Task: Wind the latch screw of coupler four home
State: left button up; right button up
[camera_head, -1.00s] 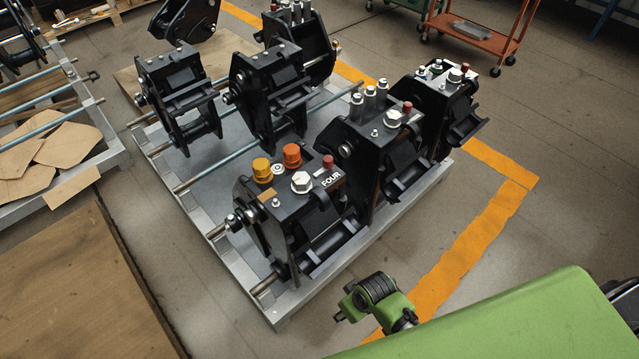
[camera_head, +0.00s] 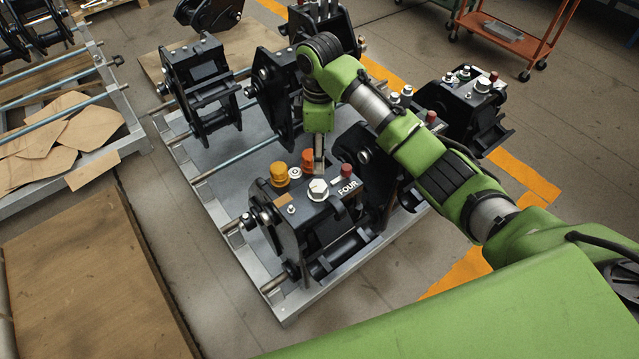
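Coupler four (camera_head: 335,222) is the black coupler nearest me on the pallet frame, with "FOUR" in white on its top. Its latch screw, a pale hex head (camera_head: 318,190), stands on the top plate beside the label. A yellow cap (camera_head: 279,174), an orange cap (camera_head: 308,160) and a red plug (camera_head: 347,171) are near it. My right gripper (camera_head: 319,172) points down, its narrow fingertips at or just above the far side of the hex head. I cannot tell whether they touch it or how far they are open. My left gripper is out of view.
My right arm crosses above the neighbouring couplers and hides part of them. More black couplers stand on the grey metal frame (camera_head: 210,222), with another (camera_head: 465,110) at the right. A wooden board (camera_head: 90,280) lies at the left, and an orange trolley (camera_head: 510,40) stands behind.

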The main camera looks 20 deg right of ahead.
aim_at(320, 186)
notch_tip(320, 186, down, 14)
jog(key=shift+r+p, duration=0.25)
jog(key=shift+p, duration=0.4)
jog(key=c, duration=1.1)
